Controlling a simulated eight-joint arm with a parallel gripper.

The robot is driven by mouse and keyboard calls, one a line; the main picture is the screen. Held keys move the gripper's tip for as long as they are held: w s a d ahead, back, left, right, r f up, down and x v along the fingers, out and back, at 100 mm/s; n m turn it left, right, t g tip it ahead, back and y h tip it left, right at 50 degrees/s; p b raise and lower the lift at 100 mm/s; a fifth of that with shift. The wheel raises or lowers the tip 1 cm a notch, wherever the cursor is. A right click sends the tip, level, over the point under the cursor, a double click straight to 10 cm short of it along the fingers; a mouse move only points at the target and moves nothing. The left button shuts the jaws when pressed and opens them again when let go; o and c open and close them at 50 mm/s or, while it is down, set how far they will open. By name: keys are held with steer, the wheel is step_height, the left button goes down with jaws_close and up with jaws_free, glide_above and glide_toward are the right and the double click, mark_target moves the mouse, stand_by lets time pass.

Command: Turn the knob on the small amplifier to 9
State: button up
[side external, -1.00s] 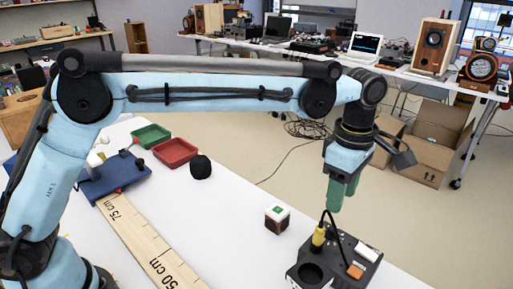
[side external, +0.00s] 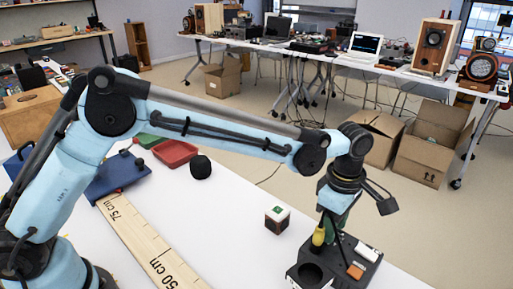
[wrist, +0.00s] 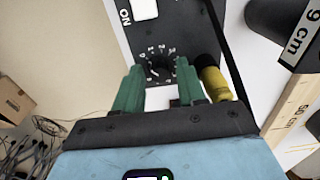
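The small amplifier (side external: 338,275) is a black box at the front right of the white table in the side view. Its panel (wrist: 113,30) fills the upper middle of the wrist view, with a white switch marked ON. The dark round knob (wrist: 159,69) has white numbers around it; I cannot read its setting. My gripper (wrist: 160,80) has two green fingers, apart, with the knob between and just beyond their tips. Whether they touch it is unclear. In the side view my gripper (side external: 331,215) is low over the amplifier's back part. A yellow plug (wrist: 216,84) stands beside the right finger.
A black cable rises from the plug. A small dark cube (side external: 277,220) sits left of the amplifier. The table between cube and ruler is clear.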

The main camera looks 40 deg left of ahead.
jaws_close()
